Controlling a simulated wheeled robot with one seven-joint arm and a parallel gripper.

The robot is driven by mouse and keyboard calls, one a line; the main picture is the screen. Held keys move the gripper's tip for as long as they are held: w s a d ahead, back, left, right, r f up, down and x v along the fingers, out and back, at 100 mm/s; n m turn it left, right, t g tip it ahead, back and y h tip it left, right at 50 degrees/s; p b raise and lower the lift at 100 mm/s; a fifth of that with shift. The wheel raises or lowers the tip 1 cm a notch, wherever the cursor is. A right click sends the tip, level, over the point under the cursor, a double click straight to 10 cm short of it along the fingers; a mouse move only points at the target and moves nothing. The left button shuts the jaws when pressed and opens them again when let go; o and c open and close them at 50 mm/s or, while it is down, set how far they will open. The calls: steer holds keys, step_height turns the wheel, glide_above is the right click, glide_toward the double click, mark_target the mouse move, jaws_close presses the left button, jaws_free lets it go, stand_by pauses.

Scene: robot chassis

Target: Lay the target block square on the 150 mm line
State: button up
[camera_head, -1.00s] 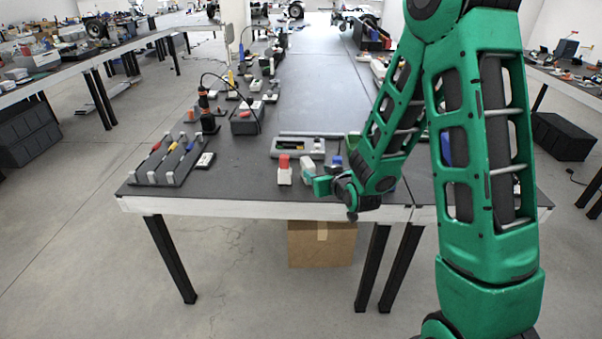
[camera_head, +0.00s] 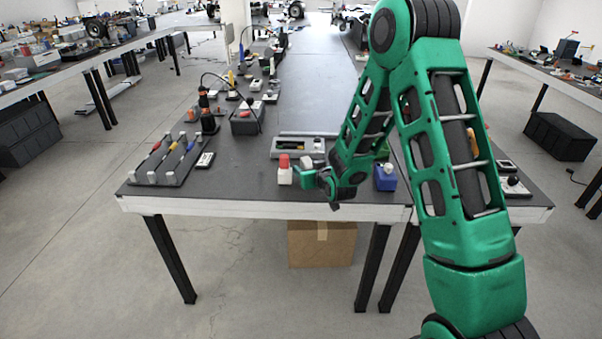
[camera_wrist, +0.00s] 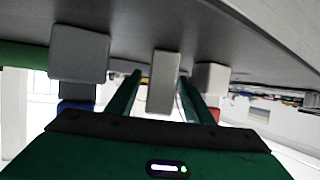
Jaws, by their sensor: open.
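My gripper (camera_head: 304,178) is open at the front of the dark table, level with the tabletop items. In the wrist view, which looks upside down, a slim plain grey block (camera_wrist: 164,80) stands between the two open fingers; clear gaps show beside it, and I cannot tell its distance from the fingertips. In the head view a pale block (camera_head: 306,162) shows just behind the fingers, partly hidden by them. I cannot make out a 150 mm line or which block is the target.
A white block with a red top (camera_head: 285,172) stands just left of my gripper. A blue block with a pale top (camera_head: 386,177) stands to the right. A grey fixture (camera_head: 291,150) lies behind.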

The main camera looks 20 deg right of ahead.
jaws_close()
steer(key=shift+r, duration=0.15)
